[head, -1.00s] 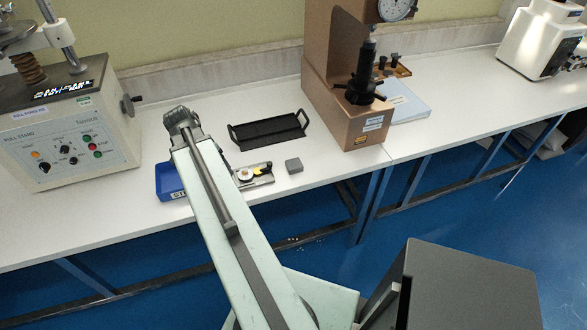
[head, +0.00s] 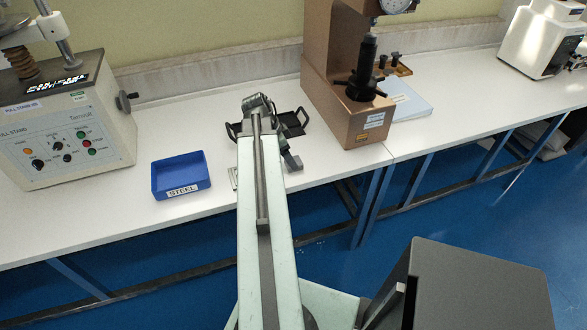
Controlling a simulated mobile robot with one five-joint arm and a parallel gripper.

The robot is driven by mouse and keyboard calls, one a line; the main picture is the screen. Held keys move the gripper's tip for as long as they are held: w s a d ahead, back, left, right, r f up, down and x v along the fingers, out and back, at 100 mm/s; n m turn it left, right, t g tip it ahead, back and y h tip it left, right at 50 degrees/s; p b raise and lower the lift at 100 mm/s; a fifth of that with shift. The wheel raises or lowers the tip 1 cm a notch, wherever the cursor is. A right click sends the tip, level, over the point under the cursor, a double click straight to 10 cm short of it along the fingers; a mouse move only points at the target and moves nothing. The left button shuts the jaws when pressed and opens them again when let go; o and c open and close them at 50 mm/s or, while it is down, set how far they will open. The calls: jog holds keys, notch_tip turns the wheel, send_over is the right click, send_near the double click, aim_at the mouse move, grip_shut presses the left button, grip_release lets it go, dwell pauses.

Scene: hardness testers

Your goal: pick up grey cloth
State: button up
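A black two-handled tray (head: 292,122) lies partly behind my arm. A blue bin labelled STEEL (head: 181,177) stands to the left. A brown hardness tester (head: 345,100) stands to the right, and a pull stand (head: 65,140) at far left. Bench between bin and pull stand is clear.

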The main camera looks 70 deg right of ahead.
jog(key=b+x, duration=0.3)
jog(key=x, duration=0.1)
jog(key=shift+d+f, duration=0.15)
jog(key=shift+f, duration=0.1)
jog(key=shift+r, duration=0.25)
jog(key=c, duration=1.4)
notch_tip(320, 180, up, 10)
jog(key=p, duration=1)
